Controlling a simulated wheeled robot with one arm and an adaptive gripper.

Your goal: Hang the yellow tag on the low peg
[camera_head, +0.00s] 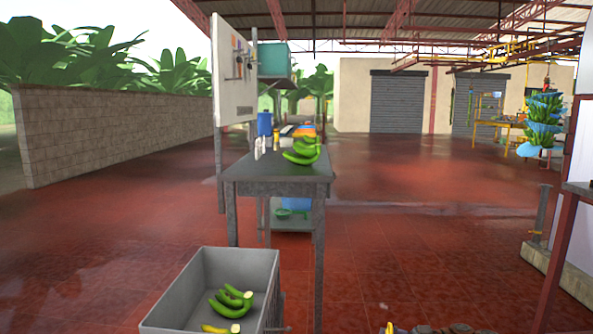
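A white upright board (229,95) stands at the left of the metal table, seen at a steep angle. Small coloured tags, one of them orange (234,43), and small dark fittings are on its upper part. They are too small to tell which is the yellow tag or the low peg.
A grey metal table (260,188) bears green bananas (302,152) and bottles. A grey crate (178,297) with bananas stands in front. A bunch with blue covers (544,120) hangs at right. Red floor is open right of the table.

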